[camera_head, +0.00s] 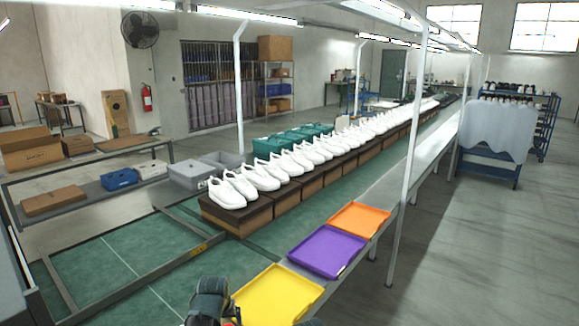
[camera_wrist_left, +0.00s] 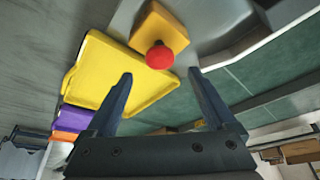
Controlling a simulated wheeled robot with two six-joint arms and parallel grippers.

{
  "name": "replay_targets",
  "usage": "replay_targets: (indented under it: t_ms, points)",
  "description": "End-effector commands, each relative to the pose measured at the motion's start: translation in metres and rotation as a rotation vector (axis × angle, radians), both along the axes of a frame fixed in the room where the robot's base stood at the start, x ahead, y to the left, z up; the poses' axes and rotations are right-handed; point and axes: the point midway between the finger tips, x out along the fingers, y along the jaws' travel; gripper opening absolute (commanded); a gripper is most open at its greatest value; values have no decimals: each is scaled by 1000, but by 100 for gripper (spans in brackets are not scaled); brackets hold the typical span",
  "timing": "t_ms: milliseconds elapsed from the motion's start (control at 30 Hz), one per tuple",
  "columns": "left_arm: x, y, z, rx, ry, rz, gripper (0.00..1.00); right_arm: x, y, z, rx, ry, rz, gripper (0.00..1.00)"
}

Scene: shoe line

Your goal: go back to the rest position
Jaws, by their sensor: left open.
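In the left wrist view my left gripper (camera_wrist_left: 161,76) is open, with its two dark fingers apart and nothing between them. Beyond the fingers are a yellow tray (camera_wrist_left: 103,65) and a yellow box (camera_wrist_left: 152,24) with a red button (camera_wrist_left: 160,56). In the head view a dark part of my arm shows at the bottom edge, left of the yellow tray (camera_head: 275,297); its fingertips cannot be made out. My right gripper is not in view.
A purple tray (camera_head: 328,251) and an orange tray (camera_head: 359,219) lie beyond the yellow one. White shoes (camera_head: 232,188) stand in a row on brown boxes (camera_head: 236,215) along the line. A white post (camera_head: 409,165) rises right of the trays. Open floor (camera_head: 480,250) lies at right.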

Motion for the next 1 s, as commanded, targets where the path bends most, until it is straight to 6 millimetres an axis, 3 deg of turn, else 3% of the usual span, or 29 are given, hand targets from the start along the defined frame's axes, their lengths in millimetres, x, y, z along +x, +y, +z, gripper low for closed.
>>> replay_targets:
  t_ms: [33, 300, 733, 800, 1000]
  points:
    - [-4, 0, 14, 0, 0, 0, 89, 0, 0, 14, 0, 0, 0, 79]
    - [-18, -2, 47, 0, 0, 0, 89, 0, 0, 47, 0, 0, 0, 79]
    - [-35, -4, 88, 0, -1, 0, 89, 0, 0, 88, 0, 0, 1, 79]
    - [-29, -4, 69, 0, -1, 0, 89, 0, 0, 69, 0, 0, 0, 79]
    - [-21, -3, 48, 0, 0, 0, 89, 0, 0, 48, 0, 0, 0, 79]
